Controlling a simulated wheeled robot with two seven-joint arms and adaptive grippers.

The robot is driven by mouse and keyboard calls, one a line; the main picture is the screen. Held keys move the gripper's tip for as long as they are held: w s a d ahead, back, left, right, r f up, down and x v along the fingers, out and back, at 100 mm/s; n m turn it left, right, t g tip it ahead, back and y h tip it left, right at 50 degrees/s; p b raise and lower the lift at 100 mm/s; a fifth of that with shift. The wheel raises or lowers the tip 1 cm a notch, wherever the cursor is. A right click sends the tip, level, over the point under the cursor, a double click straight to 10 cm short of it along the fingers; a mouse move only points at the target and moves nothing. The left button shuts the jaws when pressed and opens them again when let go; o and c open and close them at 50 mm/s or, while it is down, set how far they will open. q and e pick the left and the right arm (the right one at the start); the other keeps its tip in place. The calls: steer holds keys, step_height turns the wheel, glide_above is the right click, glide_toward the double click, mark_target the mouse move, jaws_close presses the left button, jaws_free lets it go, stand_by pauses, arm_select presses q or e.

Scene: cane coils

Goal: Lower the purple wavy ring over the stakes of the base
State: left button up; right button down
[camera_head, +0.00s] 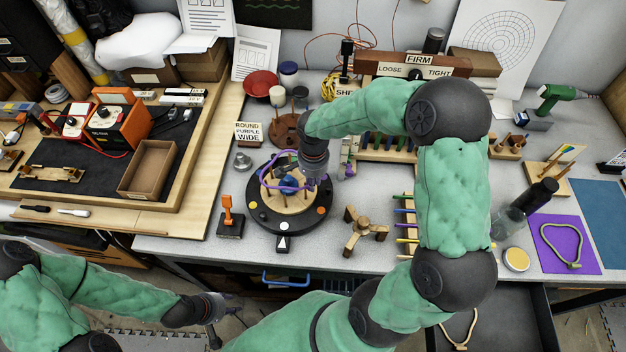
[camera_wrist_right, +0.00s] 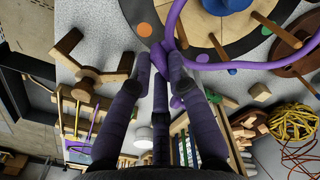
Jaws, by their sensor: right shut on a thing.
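The purple wavy ring (camera_head: 264,171) is in my right gripper (camera_head: 312,183), over the base on the black round turntable. In the right wrist view the ring (camera_wrist_right: 176,20) runs from the fingertips (camera_wrist_right: 165,50) up and to the right. How far the stakes pass inside the ring is unclear. My left gripper (camera_head: 222,320) is open and empty, low in front of the table.
An orange-handled tool (camera_head: 228,212) stands left of the turntable (camera_head: 258,218), and a three-armed wooden piece (camera_head: 363,232) lies to its right. A sign (camera_head: 249,132) reads ROUND PURPLE WIDE. A brown disc with pegs (camera_head: 287,130) sits behind the turntable.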

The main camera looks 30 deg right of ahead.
steer(key=shift+f+b, duration=1.1)
steer(key=shift+f, duration=0.2)
steer(key=c, duration=1.1)
jaws_free()
steer(key=shift+w+r, duration=0.1)
steer(key=shift+r, duration=0.05)
steer(key=shift+r, duration=0.3)
step_height(320, 180, up, 11)
steer(key=shift+s, duration=0.2)
